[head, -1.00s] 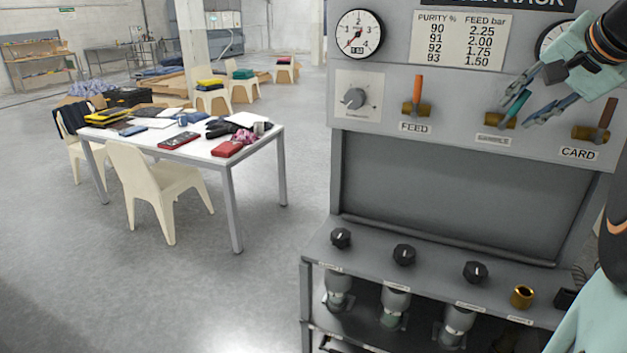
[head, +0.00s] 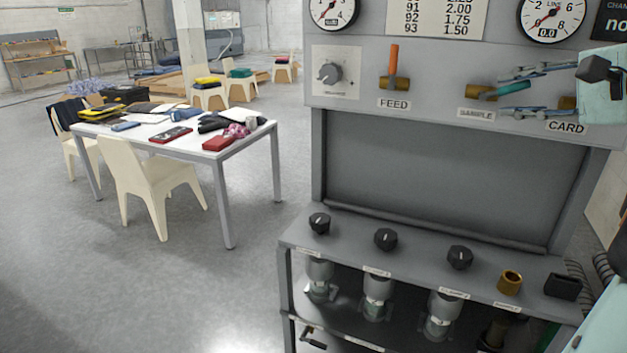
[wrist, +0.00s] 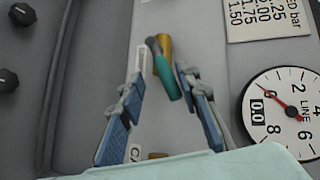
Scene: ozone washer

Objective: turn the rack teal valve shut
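The teal valve handle (head: 514,87) sits on a brass body (head: 478,92) above the SAMPLE label on the grey rack panel. It lies nearly level, pointing right and slightly up. My gripper (head: 507,94) comes in from the right, fingers spread, one above and one below the handle's free end. In the wrist view my gripper (wrist: 158,77) is open, with the teal handle (wrist: 166,80) reaching between the fingertips, nearer the right finger. Whether either finger touches it I cannot tell.
The FEED valve's orange handle (head: 393,60) stands upright to the left. The CARD valve (head: 567,103) is partly hidden by my gripper. A LINE gauge (head: 553,14) is above. Black knobs (head: 386,239) and a brass fitting (head: 509,282) are on the shelf below.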

